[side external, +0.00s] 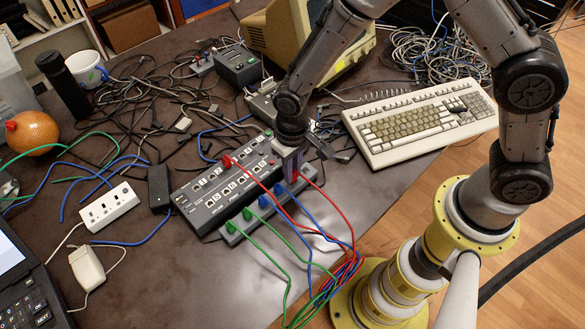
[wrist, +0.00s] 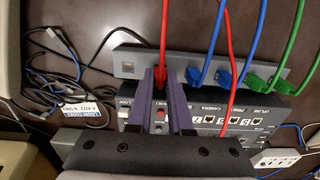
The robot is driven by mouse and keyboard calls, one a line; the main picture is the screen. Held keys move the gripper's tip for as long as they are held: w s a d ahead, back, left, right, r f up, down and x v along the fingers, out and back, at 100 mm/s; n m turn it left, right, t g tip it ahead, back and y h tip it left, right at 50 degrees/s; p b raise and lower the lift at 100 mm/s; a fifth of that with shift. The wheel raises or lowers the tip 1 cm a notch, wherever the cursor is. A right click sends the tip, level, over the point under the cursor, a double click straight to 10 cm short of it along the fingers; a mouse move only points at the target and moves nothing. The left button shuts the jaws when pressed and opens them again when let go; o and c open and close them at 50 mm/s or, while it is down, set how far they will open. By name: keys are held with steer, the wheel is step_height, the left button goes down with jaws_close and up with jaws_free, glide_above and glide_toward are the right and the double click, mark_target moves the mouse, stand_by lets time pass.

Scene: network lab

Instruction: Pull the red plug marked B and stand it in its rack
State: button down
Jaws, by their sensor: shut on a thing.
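My gripper (side external: 291,170) has purple fingers pointing down at the right end of the grey rack strip (side external: 302,181). In the wrist view the fingers (wrist: 160,82) are shut on a red plug (wrist: 162,85), whose red cable runs up the picture. The held plug is at the rack, beside the blue plugs; I cannot tell whether it is seated or just above. Its letter is not readable. A second red plug (side external: 228,160) sits in the dark switch box (side external: 207,199). An empty rack slot (wrist: 128,67) shows left of the held plug.
Two blue plugs (wrist: 197,76) and two green plugs (wrist: 278,83) stand along the rack. Their cables (side external: 305,245) and the red ones gather at the front. A keyboard (side external: 420,125) lies to the right. Loose dark cables (side external: 130,105) clutter the back left.

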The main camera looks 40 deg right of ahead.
steer(key=shift+f, duration=0.25)
stand_by(0.4)
steer(key=c, duration=0.8)
jaws_free()
steer(key=shift+o, duration=0.2)
